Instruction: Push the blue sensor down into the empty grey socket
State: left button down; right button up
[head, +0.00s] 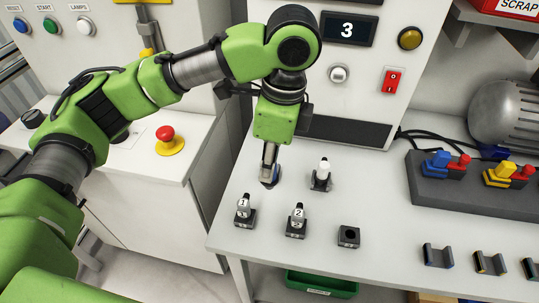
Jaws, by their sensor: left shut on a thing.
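My left gripper (269,183) points down over the back left part of the white table. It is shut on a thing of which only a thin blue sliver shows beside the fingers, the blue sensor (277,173). The rest of the sensor is hidden by the fingers. A small dark grey socket (349,237) with an empty round hole stands at the front, to the right of and nearer than my gripper. I cannot tell whether another socket is hidden under the gripper. My right gripper is out of view.
Dark holders marked 1 (243,211) and 2 (297,221), and one with a white-topped piece (321,175), stand near the gripper. A dark connector block (470,180) and several small brackets lie right. A panel (345,75) rises behind. A red button (165,133) is left.

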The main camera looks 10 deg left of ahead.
pick_arm(q)
jog(key=shift+s+d+r, duration=0.1)
jog(key=shift+s+r, duration=0.25)
jog(key=shift+s, duration=0.3)
jog(key=shift+d, duration=0.2)
jog(key=s+d+p, duration=0.2)
jog(key=d+p, duration=0.7)
jog(key=d, duration=1)
jog(key=shift+s+d, duration=0.2)
jog(key=shift+s, duration=0.15)
jog(key=shift+a+f, duration=0.1)
notch_tip(320, 180, down, 6)
jog(key=w+b, duration=0.1)
jog(key=shift+w+a, duration=0.15)
jog(key=shift+w, duration=0.1)
jog(key=shift+f, duration=0.1)
